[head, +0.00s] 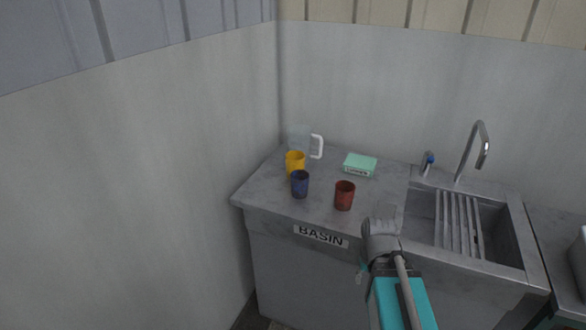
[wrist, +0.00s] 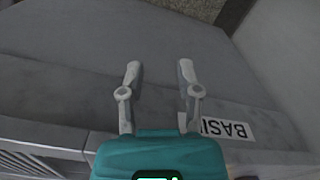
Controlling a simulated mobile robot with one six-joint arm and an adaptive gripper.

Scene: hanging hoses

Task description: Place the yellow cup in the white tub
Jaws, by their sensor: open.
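The yellow cup (head: 295,162) stands upright on the grey counter at the back left, just behind the blue cup and in front of a clear jug. The white tub cannot be made out for sure; a pale object (head: 579,262) is cut off at the right edge of the head view. My gripper (head: 381,226) is in front of the counter's front edge, right of the BASIN label and well apart from the yellow cup. In the wrist view my gripper (wrist: 159,75) has its fingers apart with nothing between them.
A blue cup (head: 300,184) and a red cup (head: 344,195) stand on the counter (head: 262,192) near the yellow one. Behind are a clear jug with a white handle (head: 317,146) and a green box (head: 360,164). A sink (head: 497,232) with a tall tap (head: 481,145) lies right.

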